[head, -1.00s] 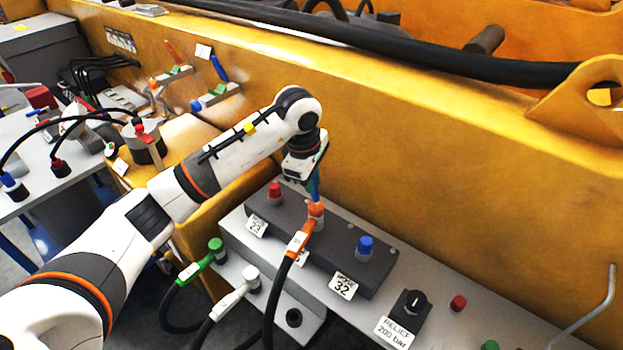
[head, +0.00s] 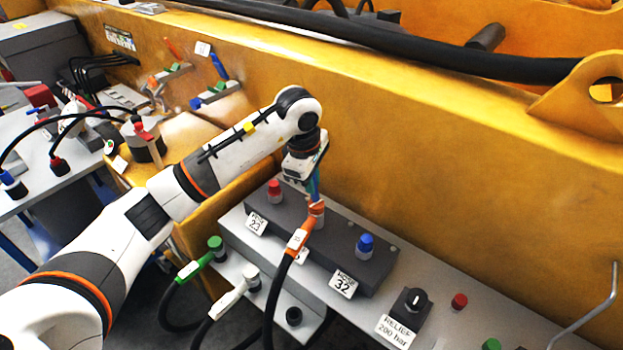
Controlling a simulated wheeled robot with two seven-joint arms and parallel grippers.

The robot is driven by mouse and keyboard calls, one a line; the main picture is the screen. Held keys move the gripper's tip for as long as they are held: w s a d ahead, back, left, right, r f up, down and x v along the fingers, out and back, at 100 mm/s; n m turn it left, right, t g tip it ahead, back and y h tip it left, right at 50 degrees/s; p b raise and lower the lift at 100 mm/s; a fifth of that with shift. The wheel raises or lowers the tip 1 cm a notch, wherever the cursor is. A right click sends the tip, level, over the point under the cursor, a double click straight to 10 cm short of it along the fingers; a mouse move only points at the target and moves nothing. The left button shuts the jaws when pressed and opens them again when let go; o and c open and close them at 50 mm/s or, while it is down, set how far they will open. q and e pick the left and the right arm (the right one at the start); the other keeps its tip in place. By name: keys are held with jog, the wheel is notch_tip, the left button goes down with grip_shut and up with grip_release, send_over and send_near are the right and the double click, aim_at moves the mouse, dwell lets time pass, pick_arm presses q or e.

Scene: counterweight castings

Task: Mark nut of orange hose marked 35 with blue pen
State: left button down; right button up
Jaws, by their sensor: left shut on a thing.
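My left gripper (head: 313,180) is shut on a slim blue pen (head: 314,190), held point down above the grey valve block. The pen's lower end meets or nearly meets the top of the orange hose's fitting (head: 317,208); contact is too small to tell. The orange hose end (head: 299,240) bends down from this fitting into a black hose and carries a small white tag, whose number I cannot read. The fitting stands on the block between a red-capped port (head: 274,190) and a blue-capped port (head: 365,246). My right gripper is not in view.
Labels 23 (head: 256,223) and 32 (head: 343,284) sit on the block's front. A green hose end (head: 196,266) and a white one (head: 232,297) lie left of it. A relief knob (head: 414,300) stands right. The yellow wall (head: 450,180) rises close behind.

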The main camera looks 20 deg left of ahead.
pick_arm(q)
jog(key=shift+f+b, duration=0.1)
jog(key=shift+b, duration=0.2)
dwell(1.0)
jog(key=shift+r+p, duration=1.7)
jog(key=shift+r, duration=1.85)
jog(key=shift+f, duration=0.1)
